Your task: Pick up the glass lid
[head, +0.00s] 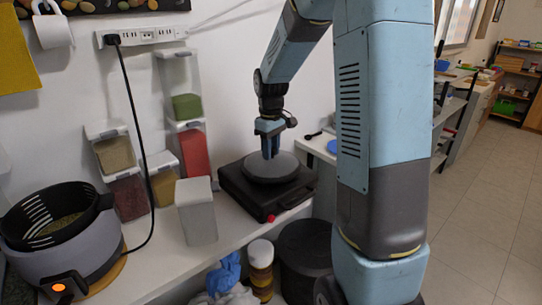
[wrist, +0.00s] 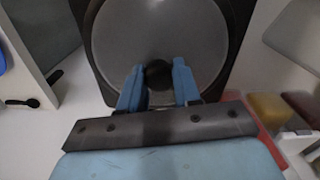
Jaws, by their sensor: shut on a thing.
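The glass lid (head: 285,172) is a round grey disc lying flat on top of a dark square hotplate (head: 242,192) on the white counter. In the wrist view the lid (wrist: 160,30) fills the upper middle, with its dark round knob (wrist: 158,72) between my two blue fingers. My gripper (head: 270,153) points straight down over the lid, and it also shows in the wrist view (wrist: 158,78). It is shut on the knob. I see no clear gap between the lid and the hotplate. The fingers partly hide the knob's sides.
Clear spice dispensers (head: 190,148) stand left of the hotplate along the wall. A pale container (head: 198,222) stands in front of them. An air fryer (head: 75,245) is at far left, with its cable (head: 135,110) running up to a power strip (head: 150,36). A dark bin (head: 305,255) stands below the counter.

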